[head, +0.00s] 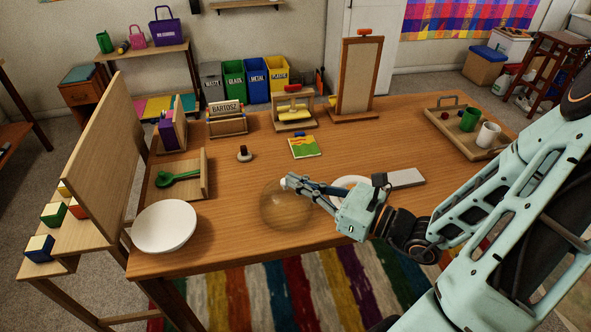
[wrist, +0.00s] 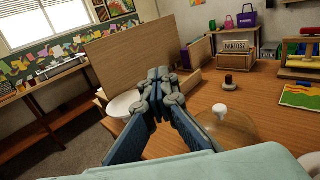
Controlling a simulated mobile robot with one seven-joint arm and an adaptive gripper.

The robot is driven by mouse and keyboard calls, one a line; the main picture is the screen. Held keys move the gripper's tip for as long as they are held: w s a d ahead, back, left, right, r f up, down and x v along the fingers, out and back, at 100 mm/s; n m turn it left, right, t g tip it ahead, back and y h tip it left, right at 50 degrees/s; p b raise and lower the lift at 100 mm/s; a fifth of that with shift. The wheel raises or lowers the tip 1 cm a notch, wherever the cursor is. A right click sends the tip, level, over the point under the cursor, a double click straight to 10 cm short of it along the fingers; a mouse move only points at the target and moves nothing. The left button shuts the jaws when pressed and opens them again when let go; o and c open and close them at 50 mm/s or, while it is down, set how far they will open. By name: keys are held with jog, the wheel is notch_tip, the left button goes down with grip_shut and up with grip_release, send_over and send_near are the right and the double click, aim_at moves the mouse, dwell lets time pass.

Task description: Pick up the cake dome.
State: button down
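The cake dome (head: 283,212) is a clear, see-through dome with a white knob. It appears to stand upright on the wooden table near the front edge. In the wrist view the dome (wrist: 238,128) and its knob (wrist: 221,110) show just right of my fingers. My gripper (head: 290,182) is above the dome, close to its knob. In the wrist view my gripper (wrist: 162,76) has its fingertips together with nothing seen between them. The knob looks apart from the fingers there; the exact gap is hard to judge.
A white plate (head: 352,182) is partly hidden behind my gripper. A white bowl (head: 164,227) stands at the left front, by a wooden tray (head: 205,180) with a green spoon. A grey slab (head: 405,179) lies right. The table middle is mostly clear.

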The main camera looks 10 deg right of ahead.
jog(key=s+p, duration=0.1)
jog(key=p, duration=0.4)
jog(key=shift+s+a+r+p, duration=0.3)
jog(key=shift+s+r, duration=0.05)
jog(key=shift+s+f, duration=0.1)
jog(key=c, duration=2.7)
grip_release()
jog(key=shift+c, duration=0.2)
jog(key=o, duration=2.2)
